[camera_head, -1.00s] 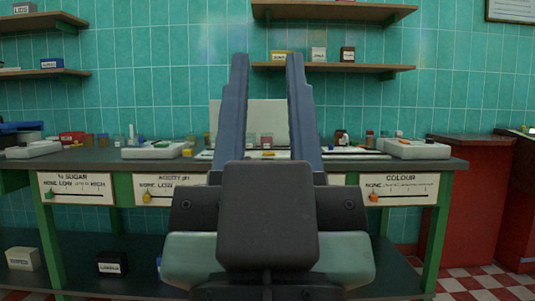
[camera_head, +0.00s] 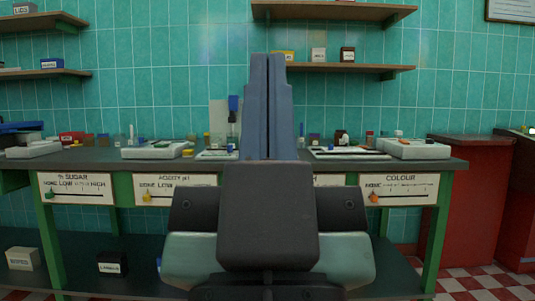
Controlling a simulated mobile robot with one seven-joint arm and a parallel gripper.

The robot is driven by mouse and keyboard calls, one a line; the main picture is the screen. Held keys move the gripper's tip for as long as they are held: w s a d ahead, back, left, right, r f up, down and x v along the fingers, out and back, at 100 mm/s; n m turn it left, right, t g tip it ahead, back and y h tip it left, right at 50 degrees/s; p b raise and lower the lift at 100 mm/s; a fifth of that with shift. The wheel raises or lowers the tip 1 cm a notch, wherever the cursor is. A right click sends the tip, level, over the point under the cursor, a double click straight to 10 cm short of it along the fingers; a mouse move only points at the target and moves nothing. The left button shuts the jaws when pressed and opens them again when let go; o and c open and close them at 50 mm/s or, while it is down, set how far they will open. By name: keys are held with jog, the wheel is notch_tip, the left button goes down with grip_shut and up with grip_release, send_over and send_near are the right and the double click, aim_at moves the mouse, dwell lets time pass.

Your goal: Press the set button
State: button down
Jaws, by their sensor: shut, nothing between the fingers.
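My gripper (camera_head: 267,58) stands upright in the middle of the view, its two long blue-grey fingers closed together with nothing between them. It covers the middle of the bench (camera_head: 460,163) and part of the wall behind. I cannot make out a set button; it may be hidden behind my gripper or too small to tell. White devices stand on the bench: one at the left (camera_head: 33,149), one left of my gripper (camera_head: 157,150), and one at the right (camera_head: 417,149).
Panels marked sugar (camera_head: 75,186), acidity (camera_head: 160,190) and colour (camera_head: 401,189) line the bench front. Small jars and bottles stand along the back. Shelves (camera_head: 333,67) hang on the teal tiled wall. Red cabinets (camera_head: 468,200) stand at the right. Labelled boxes (camera_head: 112,262) sit below.

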dwell(0.8)
notch_tip(320, 180, up, 44)
jog(key=p, duration=4.4)
jog(key=shift+w, duration=0.1)
